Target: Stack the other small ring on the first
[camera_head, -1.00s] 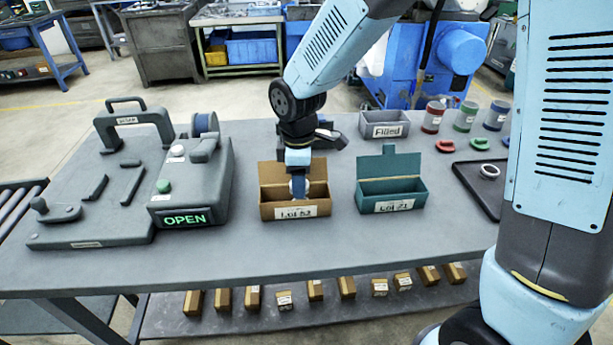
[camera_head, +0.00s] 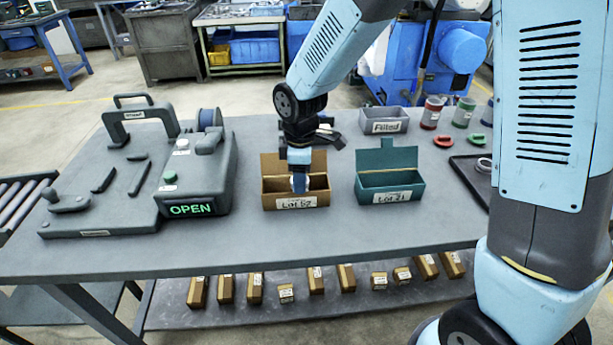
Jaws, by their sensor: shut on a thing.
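My gripper (camera_head: 299,180) points down into the open brown box (camera_head: 297,202), labelled Lot 52, on the table. It is shut on a small pale ring (camera_head: 299,184), which shows only in part between the fingertips at the box opening. Another pale ring (camera_head: 484,164) lies on the black tray (camera_head: 466,176) at the right, partly hidden behind my arm. I cannot tell whether another ring lies inside the brown box, because its inside is mostly hidden.
A green open box (camera_head: 391,197) stands right of the brown one. A grey bin (camera_head: 384,126) labelled Filled stands behind. The grey machine showing OPEN (camera_head: 191,209) is at the left. Red and green jars stand at the back right. The table front is clear.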

